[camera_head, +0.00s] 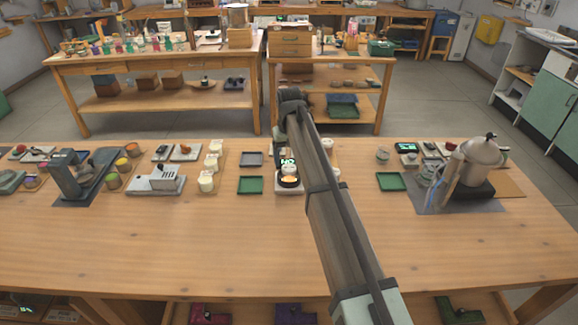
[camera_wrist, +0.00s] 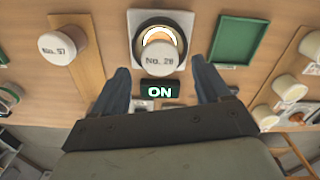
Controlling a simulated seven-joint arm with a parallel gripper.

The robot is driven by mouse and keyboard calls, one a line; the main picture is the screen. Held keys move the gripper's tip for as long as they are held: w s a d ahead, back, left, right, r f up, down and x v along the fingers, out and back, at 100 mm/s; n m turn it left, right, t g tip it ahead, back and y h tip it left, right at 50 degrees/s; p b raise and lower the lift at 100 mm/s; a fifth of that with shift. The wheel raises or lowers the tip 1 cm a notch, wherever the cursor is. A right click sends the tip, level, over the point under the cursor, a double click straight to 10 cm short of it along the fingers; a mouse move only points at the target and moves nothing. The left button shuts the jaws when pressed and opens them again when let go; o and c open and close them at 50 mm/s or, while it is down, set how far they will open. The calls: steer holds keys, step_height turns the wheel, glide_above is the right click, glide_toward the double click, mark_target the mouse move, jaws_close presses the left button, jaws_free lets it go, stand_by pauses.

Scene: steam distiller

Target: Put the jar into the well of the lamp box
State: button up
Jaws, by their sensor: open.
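The lamp box (camera_wrist: 135,22) is a pale block with a dark round well and a glowing orange ring; it also shows in the head view (camera_head: 289,190). The jar (camera_wrist: 158,60), with a white lid marked No. 28, stands upright at the well. Its lid overlaps part of the ring, and I cannot tell whether it is fully seated. A sign (camera_wrist: 160,92) beside it is lit ON. My gripper (camera_wrist: 160,68) is open, its fingers apart on either side of the jar, with no visible contact. In the head view my arm hides the fingertips.
Another jar (camera_wrist: 63,46), marked No. 57, stands on a wooden board. A green tray (camera_wrist: 238,40) lies on the other side in the wrist view. A kettle-like steel pot (camera_head: 480,155) stands at the table's right. The table front is clear.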

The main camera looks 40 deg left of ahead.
mark_target(290, 167)
step_height(290, 167, up, 7)
stand_by(0.3)
steer(key=shift+r, duration=0.1)
